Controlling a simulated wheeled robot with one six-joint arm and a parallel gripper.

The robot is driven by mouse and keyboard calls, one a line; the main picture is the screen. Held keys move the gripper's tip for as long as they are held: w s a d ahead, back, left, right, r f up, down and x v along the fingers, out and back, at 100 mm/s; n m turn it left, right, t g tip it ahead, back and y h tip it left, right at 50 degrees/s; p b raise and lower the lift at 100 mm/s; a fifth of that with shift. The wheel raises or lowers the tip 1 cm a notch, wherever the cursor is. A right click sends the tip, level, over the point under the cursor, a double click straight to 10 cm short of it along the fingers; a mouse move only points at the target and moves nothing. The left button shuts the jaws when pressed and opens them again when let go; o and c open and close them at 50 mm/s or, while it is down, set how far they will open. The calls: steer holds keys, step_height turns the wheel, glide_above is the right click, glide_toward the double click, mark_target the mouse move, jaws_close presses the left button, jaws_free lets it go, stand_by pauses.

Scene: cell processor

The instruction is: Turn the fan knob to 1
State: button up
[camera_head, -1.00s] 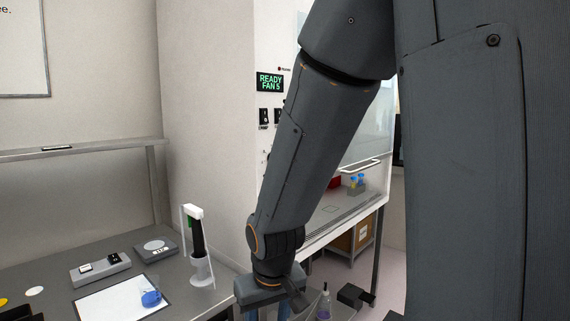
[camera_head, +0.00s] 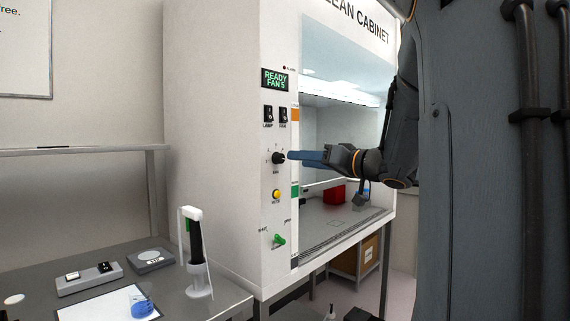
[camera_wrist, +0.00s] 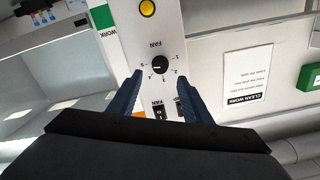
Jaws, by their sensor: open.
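The fan knob (camera_head: 278,158) is a round black dial on the white cabinet's front panel. In the wrist view the knob (camera_wrist: 160,64) has a white mark that seems to point left, towards the 5, with small numbers around it. The display (camera_head: 274,79) reads READY FAN 5. My gripper (camera_head: 293,156) is just right of the knob in the head view, its blue fingers reaching towards it. In the wrist view my gripper (camera_wrist: 160,79) is open, with one finger on each side just below the knob. I cannot tell whether it touches.
Two black switches (camera_head: 275,115) sit above the knob. A yellow button (camera_head: 276,195) and a green lever (camera_head: 279,240) are below it. The cabinet's glass front is at the right. A bench (camera_head: 215,300) with small devices stands at the lower left.

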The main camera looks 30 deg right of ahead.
mark_target(282, 158)
steer(key=x, duration=0.7)
steer(key=shift+w+p, duration=0.15)
steer(key=shift+p, duration=0.2)
steer(key=c, duration=1.1)
steer(key=shift+o, duration=0.2)
